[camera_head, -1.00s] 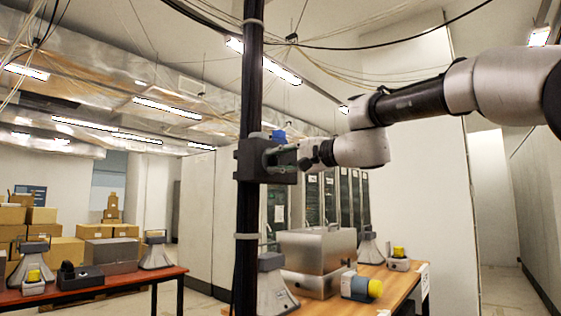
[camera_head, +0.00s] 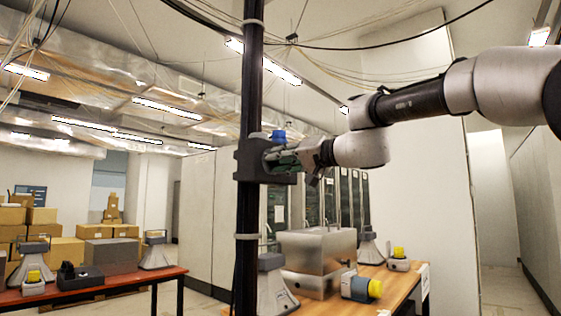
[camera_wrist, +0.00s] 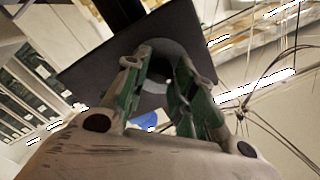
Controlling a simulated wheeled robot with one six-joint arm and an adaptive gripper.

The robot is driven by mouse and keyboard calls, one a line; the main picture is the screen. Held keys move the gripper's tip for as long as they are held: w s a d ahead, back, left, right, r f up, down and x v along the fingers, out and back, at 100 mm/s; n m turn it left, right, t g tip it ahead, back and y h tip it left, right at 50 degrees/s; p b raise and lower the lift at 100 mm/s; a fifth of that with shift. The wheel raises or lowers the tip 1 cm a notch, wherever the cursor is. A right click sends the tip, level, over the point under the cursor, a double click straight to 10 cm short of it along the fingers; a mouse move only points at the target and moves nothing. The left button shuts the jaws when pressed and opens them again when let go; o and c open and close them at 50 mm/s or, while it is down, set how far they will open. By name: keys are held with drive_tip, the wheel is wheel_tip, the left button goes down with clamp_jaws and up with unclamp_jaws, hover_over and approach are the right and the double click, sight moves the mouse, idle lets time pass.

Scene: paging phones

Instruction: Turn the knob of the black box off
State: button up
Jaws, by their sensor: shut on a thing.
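The black box (camera_head: 248,160) is fixed to a dark vertical pole (camera_head: 250,85), left of my arm in the head view. My gripper (camera_head: 275,157) reaches the box's right side. In the wrist view the box's dark face (camera_wrist: 90,72) looks tilted, and my gripper's two green-grey fingers (camera_wrist: 162,80) stand against it. They are shut on the knob (camera_wrist: 160,67), a round dark part mostly hidden between the fingertips. A blue part (camera_head: 279,135) shows at the top of the box, and also in the wrist view (camera_wrist: 146,121).
A red table (camera_head: 115,284) with more devices stands at left. Cables hang overhead. Tall cabinets stand behind.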

drive_tip(key=shift+f, duration=0.15)
drive_tip(key=o, duration=1)
drive_tip(key=shift+o, duration=0.2)
drive_tip(key=v, duration=1.2)
